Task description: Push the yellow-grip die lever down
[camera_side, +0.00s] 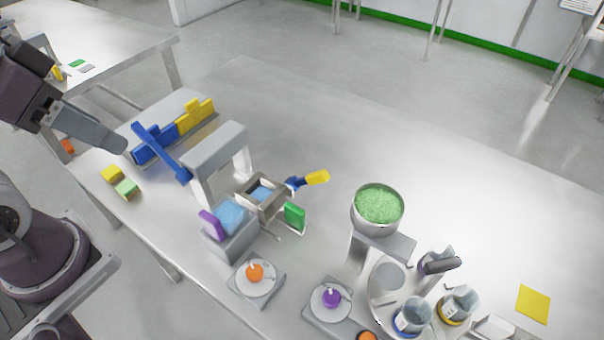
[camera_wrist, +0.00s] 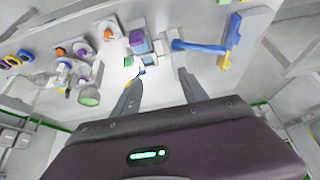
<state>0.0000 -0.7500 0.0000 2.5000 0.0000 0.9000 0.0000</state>
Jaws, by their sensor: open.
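The die lever (camera_side: 317,178) has a yellow grip on a short blue arm. In the side view it sticks out to the right of the grey die frame (camera_side: 262,196), with its grip tilted slightly up. My gripper (camera_side: 118,143) is at the upper left in the side view, well apart from the lever and above the table's left end. In the wrist view my gripper (camera_wrist: 160,73) has its two fingers spread, with nothing between them. A small blue part of the lever (camera_wrist: 141,71) shows beside the left fingertip; its grip is mostly hidden there.
A grey bridge (camera_side: 217,148) and a slanted blue bar (camera_side: 160,150) stand between my gripper and the lever. A green flap (camera_side: 295,216) is just below the lever. A bowl of green granules (camera_side: 379,205) stands to the right. The table behind the lever is clear.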

